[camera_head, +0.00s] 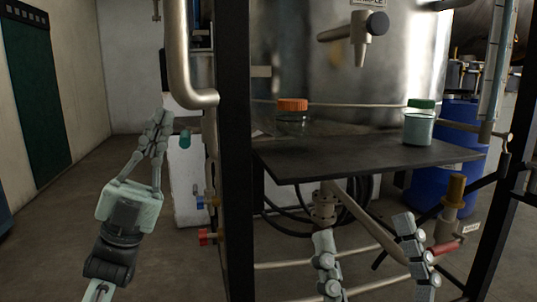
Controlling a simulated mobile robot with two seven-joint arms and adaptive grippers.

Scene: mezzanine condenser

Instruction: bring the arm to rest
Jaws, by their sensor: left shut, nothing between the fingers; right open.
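My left gripper (160,128) is at the left, raised and pointing up, shut and empty. It appears in front of the wall and a white box, left of the black upright post. My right gripper (371,246) is low at the right of centre, with its two fingers spread wide and nothing between them. Its fingertips are below the front edge of the dark shelf (350,160) in the picture. The rest of the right gripper is cut off by the lower edge.
On the shelf stand a clear jar with an orange lid (292,105) and a jar with a green lid (419,122). Behind is a metal tank (300,50) with a tap (362,35). A black post (234,150) stands between my grippers. A blue drum (455,140) is at right. Floor at left is clear.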

